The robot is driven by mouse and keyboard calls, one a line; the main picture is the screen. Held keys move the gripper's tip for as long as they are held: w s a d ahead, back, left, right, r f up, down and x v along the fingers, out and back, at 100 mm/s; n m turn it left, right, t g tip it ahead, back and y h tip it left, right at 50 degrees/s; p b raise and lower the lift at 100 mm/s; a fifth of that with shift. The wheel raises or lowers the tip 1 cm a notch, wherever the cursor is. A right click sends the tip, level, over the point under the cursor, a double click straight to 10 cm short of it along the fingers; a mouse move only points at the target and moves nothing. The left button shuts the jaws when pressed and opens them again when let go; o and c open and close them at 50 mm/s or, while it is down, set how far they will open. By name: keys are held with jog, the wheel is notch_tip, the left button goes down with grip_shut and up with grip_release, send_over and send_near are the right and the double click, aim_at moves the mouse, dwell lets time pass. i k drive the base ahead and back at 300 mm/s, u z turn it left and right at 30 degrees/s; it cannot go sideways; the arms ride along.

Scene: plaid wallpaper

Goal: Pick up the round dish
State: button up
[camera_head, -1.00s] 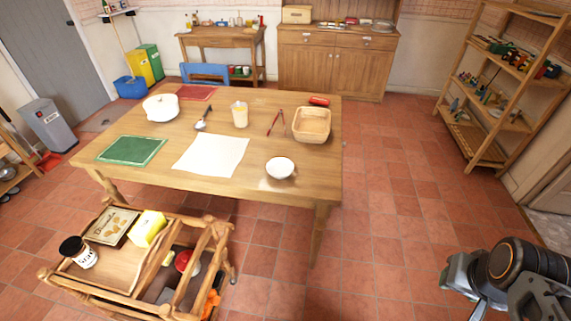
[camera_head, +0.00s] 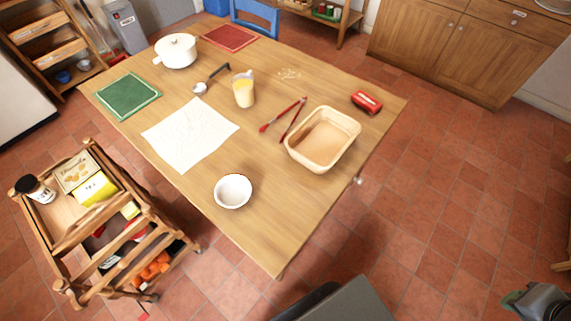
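A small round white bowl (camera_head: 233,191), the likely round dish, stands upright and looks empty near the front edge of the wooden table (camera_head: 270,240). A round white lidded pot (camera_head: 176,50) stands at the table's far left. My gripper (camera_head: 535,303) shows only in part at the bottom right corner, well away from the table and the bowl. Its fingers are too cut off to tell open from shut, and I see nothing held in it.
A wooden trolley (camera_head: 60,225) stands left of the table's front. The tiled floor at right is clear.

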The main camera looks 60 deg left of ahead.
aim_at(232, 192)
jog(key=i, duration=1.6)
jog(key=u, duration=3.1)
jog(key=i, duration=0.6)
jog(key=u, duration=1.75)
jog(key=i, duration=0.5)
jog(key=z, duration=0.05)
